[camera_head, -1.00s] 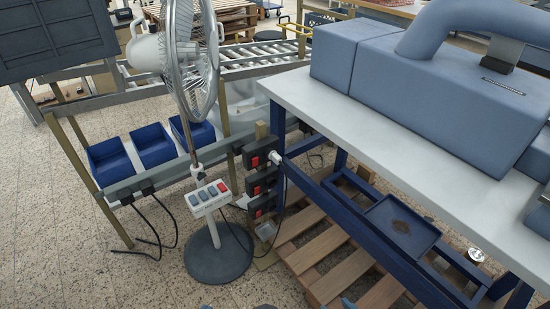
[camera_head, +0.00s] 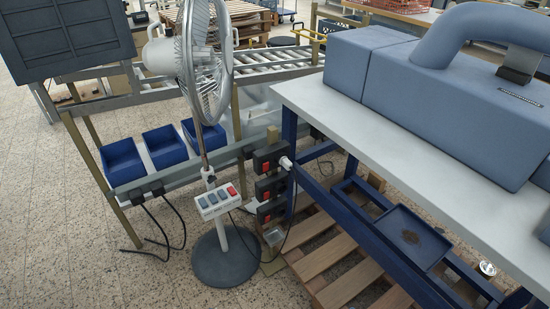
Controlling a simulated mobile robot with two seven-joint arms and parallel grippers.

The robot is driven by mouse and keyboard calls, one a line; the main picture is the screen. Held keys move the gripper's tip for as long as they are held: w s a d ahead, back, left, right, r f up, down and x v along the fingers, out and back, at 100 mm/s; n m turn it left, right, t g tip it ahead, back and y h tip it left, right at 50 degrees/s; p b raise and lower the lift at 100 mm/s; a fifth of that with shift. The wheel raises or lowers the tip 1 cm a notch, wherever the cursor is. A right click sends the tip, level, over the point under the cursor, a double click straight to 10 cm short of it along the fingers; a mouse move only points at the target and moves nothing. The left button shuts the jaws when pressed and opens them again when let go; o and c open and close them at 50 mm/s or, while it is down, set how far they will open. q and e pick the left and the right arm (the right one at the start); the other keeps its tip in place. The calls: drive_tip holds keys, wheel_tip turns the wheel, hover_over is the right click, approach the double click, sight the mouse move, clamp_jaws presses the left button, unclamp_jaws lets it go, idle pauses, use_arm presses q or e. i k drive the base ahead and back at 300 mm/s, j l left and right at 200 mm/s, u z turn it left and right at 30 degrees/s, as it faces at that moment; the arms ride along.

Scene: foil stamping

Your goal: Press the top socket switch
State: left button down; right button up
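Three dark sockets with red switches are stacked on a wooden post between the fan and the blue table leg. The top socket (camera_head: 270,157) has a red switch (camera_head: 265,167) on its left part and a white plug (camera_head: 286,162) in its right side, with a black cable hanging from it. The middle socket (camera_head: 269,188) and bottom socket (camera_head: 271,209) sit below it, each with its own red switch. Neither of my grippers shows in the view.
A pedestal fan (camera_head: 205,70) with a white button box (camera_head: 217,202) stands just left of the sockets. The white-topped table (camera_head: 400,130) with a large blue machine (camera_head: 450,100) is at right. A wooden pallet (camera_head: 325,258) lies below.

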sight(266, 167)
drive_tip(key=i+j, duration=0.55)
drive_tip(key=j, duration=0.2)
drive_tip(key=i+l, duration=0.4)
drive_tip(key=l+z, duration=0.05)
drive_tip(key=l, duration=0.05)
